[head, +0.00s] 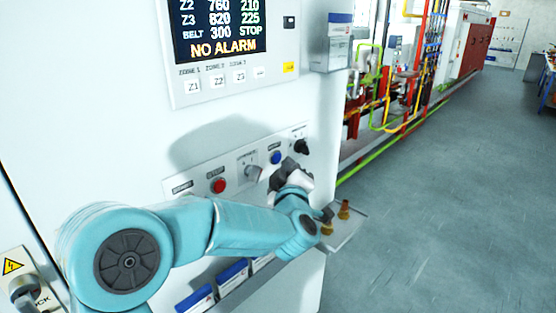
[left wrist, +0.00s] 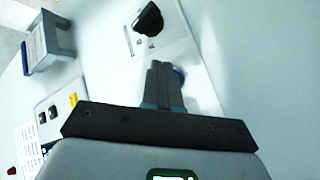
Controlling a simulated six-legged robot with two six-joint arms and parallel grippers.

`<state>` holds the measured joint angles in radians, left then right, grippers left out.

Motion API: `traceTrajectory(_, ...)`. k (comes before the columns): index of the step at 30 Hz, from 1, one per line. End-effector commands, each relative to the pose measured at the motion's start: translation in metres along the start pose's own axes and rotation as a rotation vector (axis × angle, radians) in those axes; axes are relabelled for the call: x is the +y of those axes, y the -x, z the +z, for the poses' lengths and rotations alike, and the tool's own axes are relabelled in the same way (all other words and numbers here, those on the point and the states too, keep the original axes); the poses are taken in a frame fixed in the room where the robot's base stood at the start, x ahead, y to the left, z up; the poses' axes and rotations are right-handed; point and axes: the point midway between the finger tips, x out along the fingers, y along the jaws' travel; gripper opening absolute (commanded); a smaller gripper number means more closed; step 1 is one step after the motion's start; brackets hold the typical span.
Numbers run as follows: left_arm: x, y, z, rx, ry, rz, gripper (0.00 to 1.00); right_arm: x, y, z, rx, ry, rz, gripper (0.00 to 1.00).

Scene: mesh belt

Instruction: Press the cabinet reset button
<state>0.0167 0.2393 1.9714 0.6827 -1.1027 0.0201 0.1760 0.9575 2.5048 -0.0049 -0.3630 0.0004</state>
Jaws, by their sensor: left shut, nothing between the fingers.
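The cabinet (head: 130,110) has a sloping control strip on its front. A round blue button (head: 276,157) sits on that strip, between a grey switch and a black knob; its label is too small to read. My left gripper (head: 283,172) is shut and empty, just below and right of the blue button in the head view. In the left wrist view, the shut fingers (left wrist: 161,68) point at the panel, and the blue button (left wrist: 180,74) shows partly behind their right side. I cannot tell whether they touch it. My right gripper is not in view.
A red button (head: 219,186), the grey switch (head: 253,172) and the black knob (head: 301,147) share the strip. The screen (head: 220,30) reads NO ALARM. A small shelf (head: 347,233) with brass-coloured pieces juts out beside my left wrist. Open floor (head: 450,210) lies to the right.

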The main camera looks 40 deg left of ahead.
Motion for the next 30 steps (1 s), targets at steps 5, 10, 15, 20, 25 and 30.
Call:
traceTrajectory(5, 0.0, 0.0, 0.0, 0.0, 0.0, 0.0, 0.0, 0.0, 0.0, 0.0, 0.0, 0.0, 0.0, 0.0)
traceTrajectory(10, 0.002, 0.003, 0.003, -0.002, 0.0, 0.001, 0.0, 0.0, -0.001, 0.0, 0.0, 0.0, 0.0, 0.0)
traceTrajectory(15, 0.011, 0.014, 0.011, -0.003, 0.001, 0.003, 0.0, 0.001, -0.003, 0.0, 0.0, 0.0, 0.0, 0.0)
traceTrajectory(20, 0.019, 0.026, 0.02, -0.003, 0.001, 0.003, 0.0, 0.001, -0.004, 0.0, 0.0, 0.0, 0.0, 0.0)
traceTrajectory(25, 0.025, 0.034, 0.025, -0.002, -0.001, 0.001, 0.0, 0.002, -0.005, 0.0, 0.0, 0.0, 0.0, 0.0)
traceTrajectory(30, 0.026, 0.035, 0.026, -0.001, -0.001, 0.0, 0.0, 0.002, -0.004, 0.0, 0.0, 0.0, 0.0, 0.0)
